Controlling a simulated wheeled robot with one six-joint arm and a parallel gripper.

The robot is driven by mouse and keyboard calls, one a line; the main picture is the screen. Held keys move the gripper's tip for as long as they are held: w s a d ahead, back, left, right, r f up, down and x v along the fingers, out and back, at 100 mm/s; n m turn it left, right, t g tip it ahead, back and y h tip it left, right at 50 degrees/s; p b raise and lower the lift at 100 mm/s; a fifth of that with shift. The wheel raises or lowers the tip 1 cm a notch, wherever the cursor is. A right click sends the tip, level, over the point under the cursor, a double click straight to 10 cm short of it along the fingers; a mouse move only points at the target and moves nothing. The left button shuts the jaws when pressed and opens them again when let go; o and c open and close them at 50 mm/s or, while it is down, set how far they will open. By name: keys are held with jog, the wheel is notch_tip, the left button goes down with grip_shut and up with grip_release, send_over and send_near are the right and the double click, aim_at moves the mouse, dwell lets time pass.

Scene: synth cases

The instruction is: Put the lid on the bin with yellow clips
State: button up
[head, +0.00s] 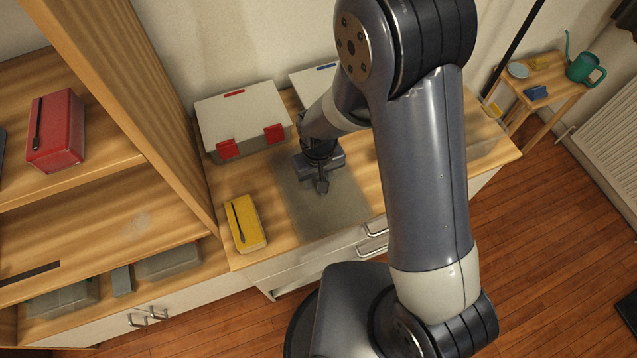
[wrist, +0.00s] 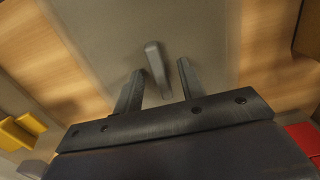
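My gripper (head: 322,188) is low over a flat grey panel (head: 335,215) on the counter; the panel also shows in the wrist view (wrist: 205,30). In the wrist view my gripper (wrist: 160,80) is open, and a small grey bar (wrist: 154,62) shows between its fingers with gaps at both sides. I cannot tell whether the panel is the lid or a mat. Yellow clip-like parts (wrist: 20,130) show at the left of the wrist view. In the head view my arm hides most of a pale bin (head: 490,138) with a bit of yellow (head: 492,110).
A white-lidded bin with red clips (head: 240,117) stands at the back left. Another white lid (head: 312,80) is partly hidden by my arm. A yellow case (head: 245,224) lies left of the panel. A red case (head: 56,132) is on the shelf. A side table holds a green watering can (head: 584,70).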

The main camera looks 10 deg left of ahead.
grip_shut()
jog(key=shift+r, duration=0.1)
dwell(0.5)
